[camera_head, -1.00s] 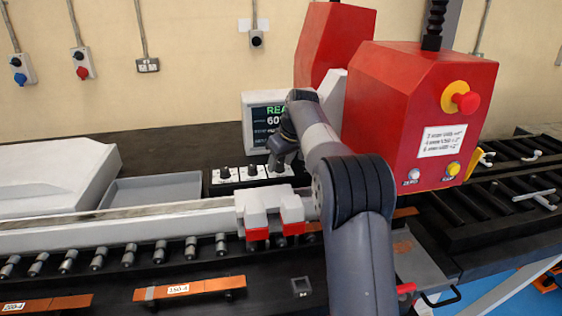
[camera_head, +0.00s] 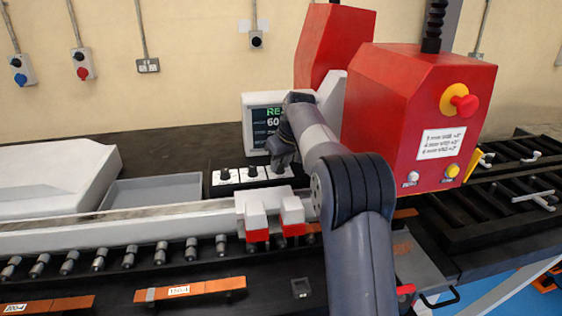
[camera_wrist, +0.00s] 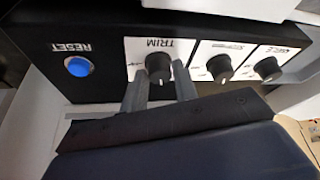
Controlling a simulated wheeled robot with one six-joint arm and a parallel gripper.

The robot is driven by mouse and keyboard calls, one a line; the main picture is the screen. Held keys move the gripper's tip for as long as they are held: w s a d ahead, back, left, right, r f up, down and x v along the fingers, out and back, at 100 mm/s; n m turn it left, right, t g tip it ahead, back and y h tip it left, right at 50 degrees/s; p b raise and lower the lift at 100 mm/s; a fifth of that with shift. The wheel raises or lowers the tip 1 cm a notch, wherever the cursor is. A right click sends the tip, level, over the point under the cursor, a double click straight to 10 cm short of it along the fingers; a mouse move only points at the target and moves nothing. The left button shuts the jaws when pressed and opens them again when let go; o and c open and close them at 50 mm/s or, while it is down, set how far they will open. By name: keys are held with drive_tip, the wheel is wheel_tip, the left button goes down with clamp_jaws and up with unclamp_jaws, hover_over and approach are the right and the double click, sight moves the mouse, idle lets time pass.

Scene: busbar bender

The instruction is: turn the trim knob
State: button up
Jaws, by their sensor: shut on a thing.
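The trim knob (camera_wrist: 158,66) is a black knob with a light pointer line on a white plate marked TRIM in the wrist view. My gripper (camera_wrist: 158,82) has its two grey fingers on either side of this knob and is shut on it. In the head view my gripper (camera_head: 283,158) is at the right end of the row of knobs, and my arm hides the trim knob there.
Two more black knobs, the middle knob (camera_wrist: 220,68) and the end knob (camera_wrist: 267,68), sit on the same panel beside the trim knob. A blue RESET button (camera_wrist: 78,67) is on its other side. The display (camera_head: 262,118) stands behind. A white-and-red clamp (camera_head: 268,212) is in front.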

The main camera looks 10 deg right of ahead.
drive_tip(key=m+p, duration=0.1)
drive_tip(key=m+h+p, duration=0.1)
drive_tip(key=m, duration=0.1)
drive_tip(key=m+h+p, duration=0.1)
drive_tip(key=m, duration=0.1)
drive_tip(key=shift+a+r, duration=0.2)
drive_tip(key=shift+a, duration=0.05)
drive_tip(key=m+h+p, duration=0.1)
drive_tip(key=m, duration=0.1)
drive_tip(key=m+h+p, duration=0.1)
drive_tip(key=m+p, duration=0.1)
drive_tip(key=m, duration=0.1)
drive_tip(key=shift+f, duration=0.15)
drive_tip(key=shift+m, duration=0.3)
drive_tip(key=o, duration=1)
drive_tip(key=shift+c, duration=0.2)
drive_tip(key=b+v, duration=0.1)
drive_tip(key=v, duration=0.9)
drive_tip(key=shift+a+r, duration=0.15)
drive_tip(key=shift+r, duration=0.25)
